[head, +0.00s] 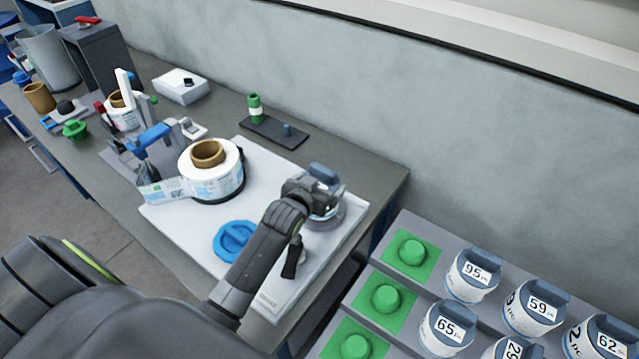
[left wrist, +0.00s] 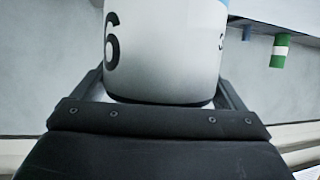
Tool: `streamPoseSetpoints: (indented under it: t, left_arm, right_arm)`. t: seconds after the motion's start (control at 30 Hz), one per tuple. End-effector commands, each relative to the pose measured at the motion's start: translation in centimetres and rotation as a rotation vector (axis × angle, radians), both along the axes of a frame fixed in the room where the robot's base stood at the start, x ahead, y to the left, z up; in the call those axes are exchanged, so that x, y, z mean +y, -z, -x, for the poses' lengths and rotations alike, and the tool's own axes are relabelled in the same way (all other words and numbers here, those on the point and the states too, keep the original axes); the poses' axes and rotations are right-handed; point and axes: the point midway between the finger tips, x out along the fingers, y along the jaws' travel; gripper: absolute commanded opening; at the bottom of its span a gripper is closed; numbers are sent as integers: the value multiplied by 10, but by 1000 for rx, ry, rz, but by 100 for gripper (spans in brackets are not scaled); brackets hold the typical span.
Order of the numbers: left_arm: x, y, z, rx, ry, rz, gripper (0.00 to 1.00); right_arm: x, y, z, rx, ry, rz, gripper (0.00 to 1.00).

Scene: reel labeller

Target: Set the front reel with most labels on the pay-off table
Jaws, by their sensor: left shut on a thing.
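My left gripper (head: 318,203) is shut on a white reel with a blue-grey top handle (head: 324,173). In the left wrist view the held reel (left wrist: 165,50) fills the space between the fingers, and a large "6" shows on its side. In the head view it is over the right end of the white machine plate (head: 176,231); my gripper hides most of it. I cannot tell whether it touches the surface below. My right gripper is out of view.
A label roll (head: 228,182) with a brown core stands on the plate. A blue round knob (head: 237,240) lies left of my arm. The stepped rack (head: 402,222) at right holds reels marked 95 (head: 471,274), 65 (head: 446,330) and 59 (head: 535,308); its left green places (head: 385,297) are empty.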

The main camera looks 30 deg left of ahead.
Motion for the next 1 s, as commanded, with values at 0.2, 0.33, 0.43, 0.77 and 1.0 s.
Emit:
streamPoseSetpoints:
  t: [0.2, 0.33, 0.43, 0.77, 1.0]
  left_arm:
    - [0, 1, 0, -2, 0, 0, 65]
    - [0, 4, 0, -2, 0, 0, 65]
    - [0, 6, 0, -2, 0, 0, 65]
    - [0, 12, 0, -2, 0, 0, 65]
    - [0, 12, 0, -1, 0, 0, 100]
  right_arm:
    - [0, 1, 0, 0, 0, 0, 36]
    - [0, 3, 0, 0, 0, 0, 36]
    - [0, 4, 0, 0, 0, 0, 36]
    - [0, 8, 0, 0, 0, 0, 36]
    - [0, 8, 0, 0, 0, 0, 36]
